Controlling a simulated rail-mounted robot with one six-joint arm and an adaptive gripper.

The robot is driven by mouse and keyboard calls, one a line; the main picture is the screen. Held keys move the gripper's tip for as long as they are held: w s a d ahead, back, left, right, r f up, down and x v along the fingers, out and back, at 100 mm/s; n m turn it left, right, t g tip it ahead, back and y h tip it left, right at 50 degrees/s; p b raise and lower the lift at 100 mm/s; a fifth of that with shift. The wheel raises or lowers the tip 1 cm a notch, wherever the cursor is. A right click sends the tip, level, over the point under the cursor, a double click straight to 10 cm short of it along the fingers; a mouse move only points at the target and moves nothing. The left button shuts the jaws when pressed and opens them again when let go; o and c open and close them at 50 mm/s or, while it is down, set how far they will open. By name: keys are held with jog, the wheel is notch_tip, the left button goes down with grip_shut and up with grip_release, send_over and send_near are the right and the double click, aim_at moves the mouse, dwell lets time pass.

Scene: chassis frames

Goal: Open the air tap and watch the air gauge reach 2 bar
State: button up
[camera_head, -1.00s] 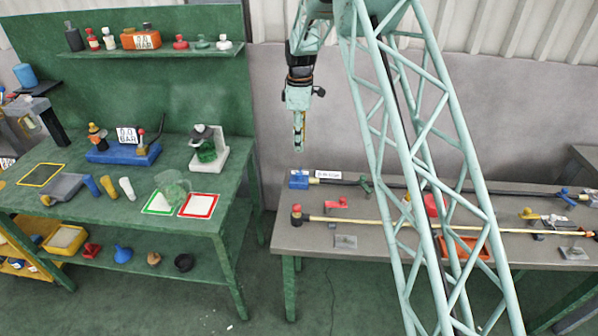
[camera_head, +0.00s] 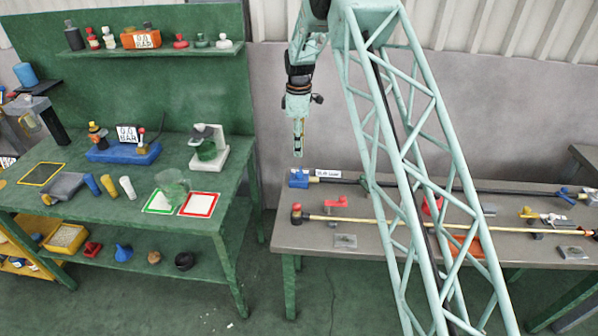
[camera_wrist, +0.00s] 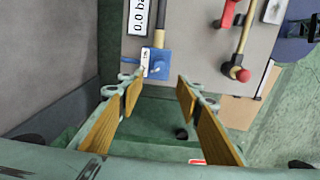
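A blue tap-like block (camera_head: 299,179) sits at the left end of the dark pipe on the grey bench. It also shows in the wrist view (camera_wrist: 158,64), with a pale fitting at its left. A white gauge label (camera_head: 328,174) beside it reads "0.0 ba" in the wrist view (camera_wrist: 138,16), its end cut off. My gripper (camera_head: 298,152) hangs pointing down above the bench's left end, apart from the blue block. In the wrist view its fingers (camera_wrist: 158,92) are spread with nothing between them. Which part of the blue block turns is too small to tell.
A yellow pipe (camera_head: 375,221) with a red-topped end (camera_head: 297,212) runs in front of the dark pipe. A red valve (camera_head: 335,203) stands near them. The green bench (camera_head: 110,208) at left bears a blue pump (camera_head: 122,153) and a "0.0 BAR" display (camera_head: 127,134).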

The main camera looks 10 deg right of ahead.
aim_at(299, 172)
jog(key=shift+f, duration=6.55)
jog(key=shift+c, duration=0.7)
jog(key=c, duration=0.7)
